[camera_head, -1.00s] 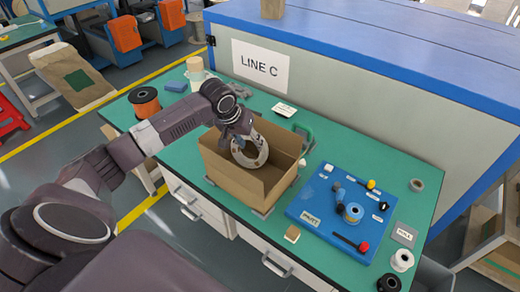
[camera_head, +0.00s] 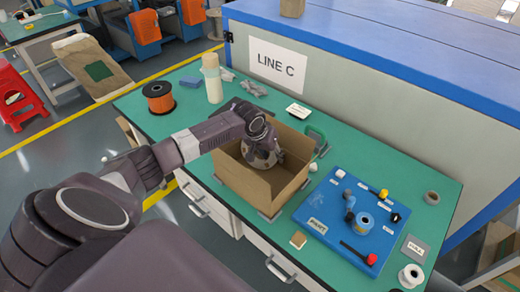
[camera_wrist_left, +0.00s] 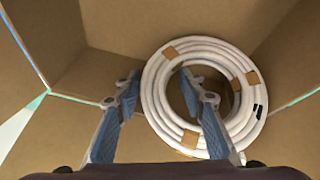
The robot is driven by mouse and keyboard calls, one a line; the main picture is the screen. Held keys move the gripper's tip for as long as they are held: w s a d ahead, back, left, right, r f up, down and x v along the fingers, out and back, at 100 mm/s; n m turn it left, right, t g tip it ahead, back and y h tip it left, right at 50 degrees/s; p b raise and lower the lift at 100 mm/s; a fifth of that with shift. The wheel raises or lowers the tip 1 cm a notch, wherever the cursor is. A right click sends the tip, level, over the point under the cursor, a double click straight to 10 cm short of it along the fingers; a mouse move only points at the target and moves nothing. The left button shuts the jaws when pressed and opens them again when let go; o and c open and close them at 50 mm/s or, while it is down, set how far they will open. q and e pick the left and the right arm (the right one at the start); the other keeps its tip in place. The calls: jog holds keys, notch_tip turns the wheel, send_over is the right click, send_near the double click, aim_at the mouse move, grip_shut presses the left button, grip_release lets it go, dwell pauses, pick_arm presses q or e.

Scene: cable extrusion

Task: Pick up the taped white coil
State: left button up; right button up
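The taped white coil (camera_head: 262,160) stands inside the open cardboard box (camera_head: 247,190), partly hidden by my left gripper (camera_head: 262,138) in the head view. In the left wrist view the coil (camera_wrist_left: 157,98) is a white ring with tan tape patches, right of the middle. My left gripper (camera_wrist_left: 160,78) is open there. One finger is left of the coil and the other is over its central hole, with the ring's left side between them. Whether a finger touches the coil cannot be told. My right gripper is not in view.
The box stands on a green bench (camera_head: 430,215). A blue board (camera_head: 325,233) with small tools lies right of it. An orange spool (camera_head: 158,98) and a pale cylinder (camera_head: 211,78) stand at the back left. A blue and grey machine (camera_head: 345,90) closes off the back.

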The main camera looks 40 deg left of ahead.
pick_arm(q)
jog(key=c, duration=1)
jog(key=shift+s, duration=0.1)
notch_tip(320, 180, up, 20)
jog(key=shift+r+b, duration=0.1)
jog(key=shift+b, duration=1.1)
grip_shut()
